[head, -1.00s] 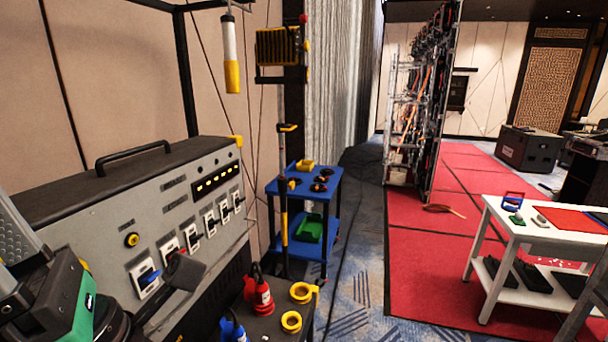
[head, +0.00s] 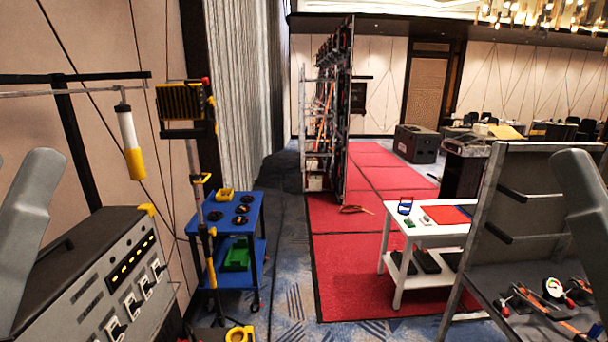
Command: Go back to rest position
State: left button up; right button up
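Grey links of my two arms stand at the left and right edges of the head view, nearly mirror images of each other. Neither gripper shows, so I cannot see their fingers or whether they hold anything. The task names no other object.
A grey switch panel (head: 88,290) stands at lower left. Behind it is a blue cart (head: 240,262). A white table (head: 432,238) and a dark tool rack (head: 525,190) with gauges are at right. Red carpet (head: 360,270) lies open in the middle, leading to a video wall frame (head: 330,120).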

pick_arm(q)
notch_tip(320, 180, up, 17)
jog(key=p, duration=1.2)
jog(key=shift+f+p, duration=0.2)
jog(key=shift+p, duration=0.15)
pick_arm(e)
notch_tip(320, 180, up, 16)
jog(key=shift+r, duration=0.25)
